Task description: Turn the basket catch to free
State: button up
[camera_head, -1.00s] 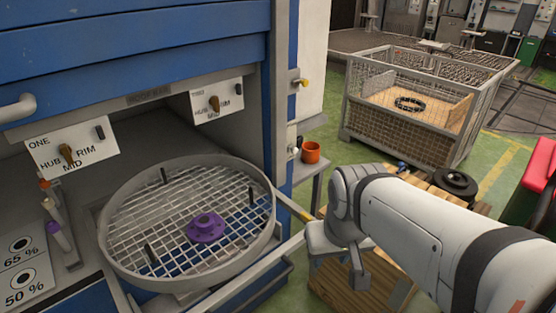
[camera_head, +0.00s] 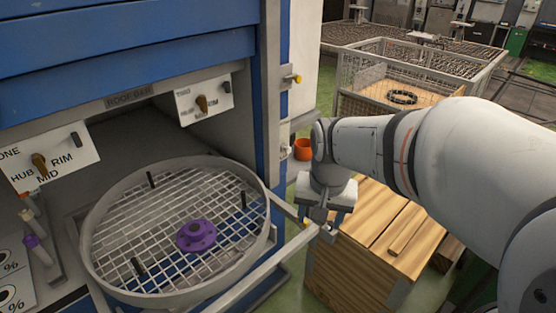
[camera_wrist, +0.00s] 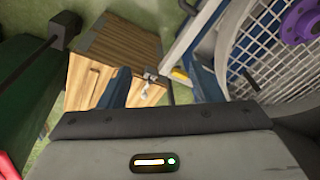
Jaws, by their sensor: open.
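The round mesh basket (camera_head: 268,238) sits on its turntable at the front of the blue cabinet, with a purple flanged hub piece (camera_head: 196,236) on the mesh. A small yellow-tipped part (camera_head: 305,222), which may be the catch, is at the right end of the rail by the basket. It also shows in the wrist view (camera_wrist: 180,74). I cannot tell its setting. My gripper (camera_head: 329,228) is open and empty, pointing down just right of this part. In the wrist view its fingers (camera_wrist: 165,88) are apart, with the basket to their right.
A wooden crate (camera_head: 365,240) stands below and right of my gripper. An orange cup (camera_head: 303,149) is behind it. Two selector plates with brown knobs (camera_head: 40,165) (camera_head: 202,103) are on the cabinet. A wire cage bin (camera_head: 370,75) stands at the back.

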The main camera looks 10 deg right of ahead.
jog(key=w+f+m, duration=0.2)
jog(key=w, duration=0.2)
jog(key=w+f+m+g, duration=0.1)
jog(key=w+f+m, duration=0.1)
jog(key=w, duration=0.2)
jog(key=w+f+m, duration=0.2)
jog(key=w, duration=0.3)
jog(key=shift+f+m+g+b, duration=0.3)
jog(key=shift+f+b, duration=0.05)
jog(key=shift+b, duration=0.05)
jog(key=shift+w+f, duration=0.2)
jog(key=shift+f, duration=0.05)
notch_tip(320, 180, down, 7)
jog(key=shift+f, duration=0.2)
jog(key=shift+c, duration=0.5)
jog(key=c, duration=0.9)
